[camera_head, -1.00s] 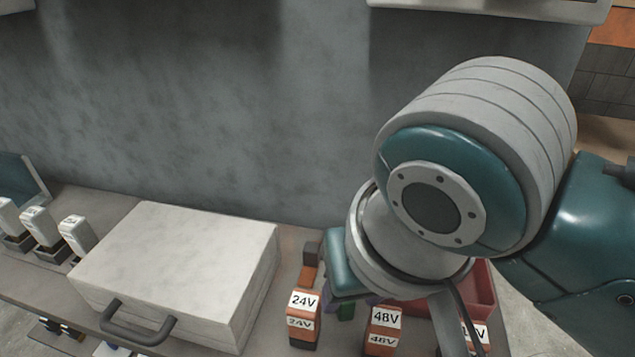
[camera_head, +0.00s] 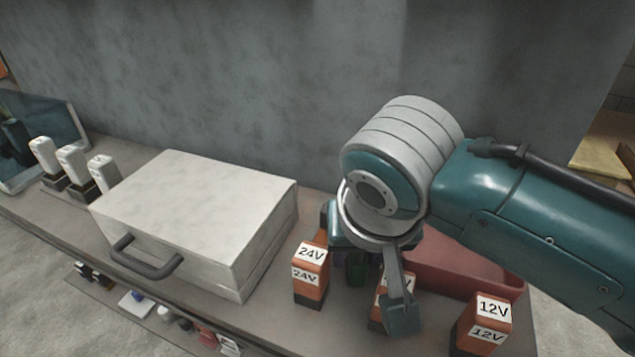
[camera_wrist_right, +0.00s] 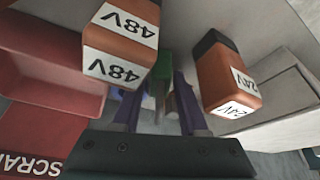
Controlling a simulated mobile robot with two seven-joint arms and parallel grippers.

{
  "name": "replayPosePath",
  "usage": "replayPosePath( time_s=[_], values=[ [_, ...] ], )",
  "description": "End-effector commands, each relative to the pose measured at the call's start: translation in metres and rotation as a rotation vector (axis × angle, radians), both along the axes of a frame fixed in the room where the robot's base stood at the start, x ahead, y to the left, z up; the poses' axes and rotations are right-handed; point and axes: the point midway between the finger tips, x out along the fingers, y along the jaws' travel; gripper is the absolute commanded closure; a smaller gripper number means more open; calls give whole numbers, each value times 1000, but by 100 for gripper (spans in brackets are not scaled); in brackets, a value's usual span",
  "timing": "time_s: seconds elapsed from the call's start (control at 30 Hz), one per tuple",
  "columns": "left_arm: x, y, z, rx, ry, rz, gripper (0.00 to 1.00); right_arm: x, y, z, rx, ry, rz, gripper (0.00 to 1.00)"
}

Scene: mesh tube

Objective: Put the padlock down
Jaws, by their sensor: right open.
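My right gripper (camera_wrist_right: 157,92) is open, its two purple fingers pointing away from its wrist camera with a gap between them. In the head view my right gripper (camera_head: 352,262) is mostly hidden under my wrist, low over the bench behind the orange batteries. A green object (camera_wrist_right: 161,64) shows beyond and between the fingers in the wrist view; it also shows in the head view (camera_head: 357,270). I cannot make out a padlock for certain in either view. My left gripper is not in view.
Orange batteries marked 24V (camera_head: 310,272), 48V (camera_wrist_right: 121,42) and 12V (camera_head: 487,318) stand near the bench's front edge. A red SCRAP bin (camera_head: 480,278) is to the right. A pale case (camera_head: 195,215) with a dark handle fills the left-middle. A wall stands behind.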

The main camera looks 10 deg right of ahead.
Motion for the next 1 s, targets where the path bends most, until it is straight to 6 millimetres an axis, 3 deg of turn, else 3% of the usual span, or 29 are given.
replayPosePath(
  time_s=[0.23,0.6,1.0],
  values=[
    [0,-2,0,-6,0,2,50,1,0,-2,1,0,0,57],
    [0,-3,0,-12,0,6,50,1,0,-2,1,0,0,99],
    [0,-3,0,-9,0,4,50,1,0,-1,1,0,0,100]
  ],
)
